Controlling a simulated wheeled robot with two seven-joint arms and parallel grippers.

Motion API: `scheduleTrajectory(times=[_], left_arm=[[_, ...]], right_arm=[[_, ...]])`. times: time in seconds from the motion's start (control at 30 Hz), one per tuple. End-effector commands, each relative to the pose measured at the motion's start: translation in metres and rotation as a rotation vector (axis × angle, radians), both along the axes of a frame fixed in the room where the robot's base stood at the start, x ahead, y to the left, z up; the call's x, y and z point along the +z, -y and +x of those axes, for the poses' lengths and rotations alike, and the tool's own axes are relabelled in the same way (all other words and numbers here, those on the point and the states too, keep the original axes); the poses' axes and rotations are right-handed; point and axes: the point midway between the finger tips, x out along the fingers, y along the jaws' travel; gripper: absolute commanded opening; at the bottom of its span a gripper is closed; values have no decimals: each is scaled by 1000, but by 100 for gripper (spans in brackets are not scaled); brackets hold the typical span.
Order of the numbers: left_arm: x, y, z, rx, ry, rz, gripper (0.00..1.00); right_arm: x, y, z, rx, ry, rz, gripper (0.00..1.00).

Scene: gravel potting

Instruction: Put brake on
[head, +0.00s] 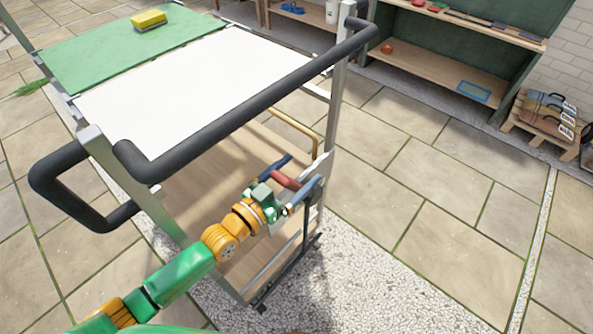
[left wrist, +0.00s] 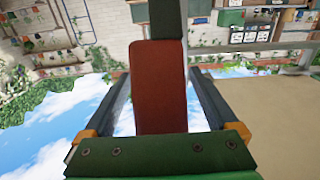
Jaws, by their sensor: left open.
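The trolley's brake lever has a red grip (head: 285,180), low by the trolley's right-hand post in the head view. The same red grip (left wrist: 158,85) fills the middle of the left wrist view, with a dark green part above it. My left gripper (head: 305,169) is open, its two dark blue fingers on either side of the red grip. In the left wrist view the fingers (left wrist: 157,76) flank the grip, with a gap visible at each side. I cannot tell how far along the lever they reach. My right gripper is not in view.
The trolley has a white top (head: 190,90), a green panel (head: 105,55) with a yellow sponge (head: 148,20), and a black push handle (head: 250,105) above my left arm. A lower wooden shelf (head: 215,180) lies behind the arm. Paving to the right is clear.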

Motion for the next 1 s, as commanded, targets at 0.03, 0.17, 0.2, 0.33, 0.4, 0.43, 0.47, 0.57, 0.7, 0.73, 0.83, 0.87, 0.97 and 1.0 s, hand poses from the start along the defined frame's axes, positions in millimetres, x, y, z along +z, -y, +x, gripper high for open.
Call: scheduleTrajectory(times=[0.03, 0.17, 0.2, 0.33, 0.4, 0.43, 0.47, 0.57, 0.7, 0.73, 0.83, 0.87, 0.97, 1.0], left_arm=[[0, 1, 1, 0, 0, 0, 92], [0, 1, 1, 0, -1, 1, 92], [0, 1, 1, 0, -1, 1, 90], [0, 1, 0, 0, -1, 1, 55], [0, 1, 0, 0, -1, 1, 36], [0, 0, 0, 0, -1, 1, 28], [0, 0, 0, 0, -1, 1, 20], [0, 0, 0, 0, -1, 1, 0], [0, 0, 0, 0, -1, 1, 0], [0, 0, 0, 0, -2, 1, 0], [2, 2, 2, 0, -7, 5, 0], [4, 2, 3, 0, -12, 9, 0], [9, 6, 8, 0, -38, 26, 0], [12, 8, 11, 0, -52, 37, 0]], right_arm=[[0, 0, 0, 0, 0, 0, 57], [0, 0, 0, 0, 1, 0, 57], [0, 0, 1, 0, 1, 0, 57], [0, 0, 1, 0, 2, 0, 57], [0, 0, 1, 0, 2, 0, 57], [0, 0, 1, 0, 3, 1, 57], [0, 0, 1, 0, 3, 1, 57], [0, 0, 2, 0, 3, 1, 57], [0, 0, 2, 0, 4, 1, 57], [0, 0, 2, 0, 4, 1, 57], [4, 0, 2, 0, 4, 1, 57], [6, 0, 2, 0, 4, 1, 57], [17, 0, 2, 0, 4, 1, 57], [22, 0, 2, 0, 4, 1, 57]])
